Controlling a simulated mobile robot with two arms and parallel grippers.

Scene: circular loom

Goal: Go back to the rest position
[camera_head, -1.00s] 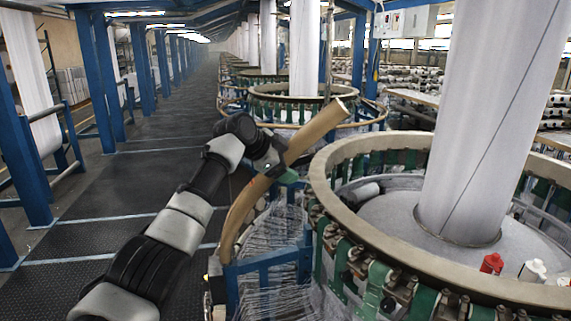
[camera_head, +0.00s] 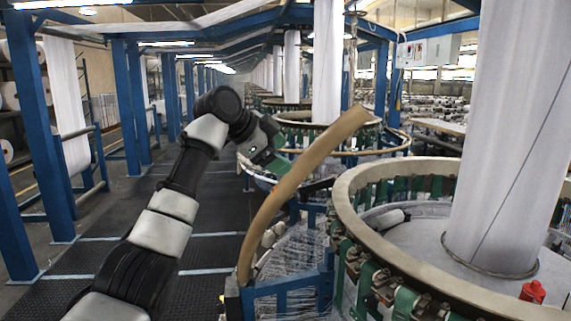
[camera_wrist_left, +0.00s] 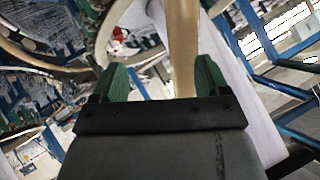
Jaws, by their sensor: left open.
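My left arm comes in from the lower left of the head view, raised and bent. Its gripper (camera_head: 277,162) is close to the left side of a tan curved bar (camera_head: 300,172). In the left wrist view the two green fingers of the gripper (camera_wrist_left: 163,80) are spread apart. The tan bar (camera_wrist_left: 183,45) shows beyond them, nearer the right finger, and I see no grip on it. Whether it touches the gripper I cannot tell. My right gripper is not in view.
The circular loom's tan ring (camera_head: 345,200) lies at the right, around a tall white fabric column (camera_head: 505,140). A red spool (camera_head: 533,292) sits inside the ring. Blue posts (camera_head: 50,130) line the left. The dark floor aisle (camera_head: 215,210) is free.

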